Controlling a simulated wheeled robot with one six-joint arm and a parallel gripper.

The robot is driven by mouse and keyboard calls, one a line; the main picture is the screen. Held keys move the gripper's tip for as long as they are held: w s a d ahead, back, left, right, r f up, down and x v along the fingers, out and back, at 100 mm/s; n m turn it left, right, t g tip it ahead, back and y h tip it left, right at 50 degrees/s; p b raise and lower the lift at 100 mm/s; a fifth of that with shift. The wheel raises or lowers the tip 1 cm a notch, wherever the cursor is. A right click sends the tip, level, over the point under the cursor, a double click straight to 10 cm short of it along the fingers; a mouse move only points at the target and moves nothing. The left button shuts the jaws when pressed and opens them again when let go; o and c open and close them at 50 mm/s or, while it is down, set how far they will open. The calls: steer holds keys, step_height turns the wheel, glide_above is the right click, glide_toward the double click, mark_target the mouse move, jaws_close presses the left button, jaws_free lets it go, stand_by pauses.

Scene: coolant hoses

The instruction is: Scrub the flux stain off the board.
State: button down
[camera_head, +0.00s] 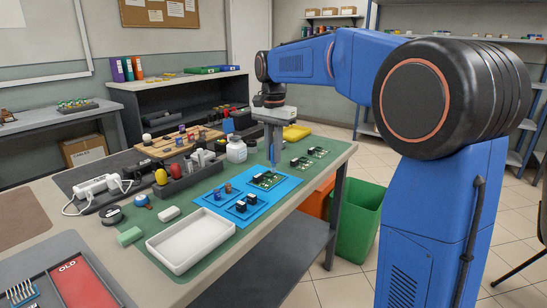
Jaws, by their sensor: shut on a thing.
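Green circuit boards lie on the workbench. My gripper (274,158) points straight down over the back edge of this mat. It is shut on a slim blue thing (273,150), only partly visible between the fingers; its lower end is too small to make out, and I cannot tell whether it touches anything. A flux stain cannot be made out on any board at this size.
More boards lie at the front (241,205) and at the right (309,157). A white tray (189,241), green block (130,236), white jar (236,150) and dark tool holder (188,178) crowd the left. A yellow bin (297,132) stands behind. Green mat is bare near the bench's right edge.

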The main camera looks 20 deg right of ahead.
steer(key=shift+f, duration=0.1)
steer(key=shift+w+d+f, duration=0.35)
steer(key=shift+d+f, duration=0.1)
steer(key=shift+f, duration=0.1)
steer(key=shift+w+d+f, duration=0.3)
steer(key=shift+d+f, duration=0.15)
steer(key=shift+f, duration=0.1)
stand_by(0.3)
steer(key=shift+f, duration=0.3)
stand_by(0.9)
steer(key=shift+w+d, duration=0.15)
steer(key=shift+d, duration=0.05)
steer(key=shift+a, duration=0.1)
steer(key=shift+s+a, duration=0.3)
steer(key=shift+w+d, duration=0.1)
steer(key=shift+w+d, duration=0.2)
steer(key=shift+d, duration=0.1)
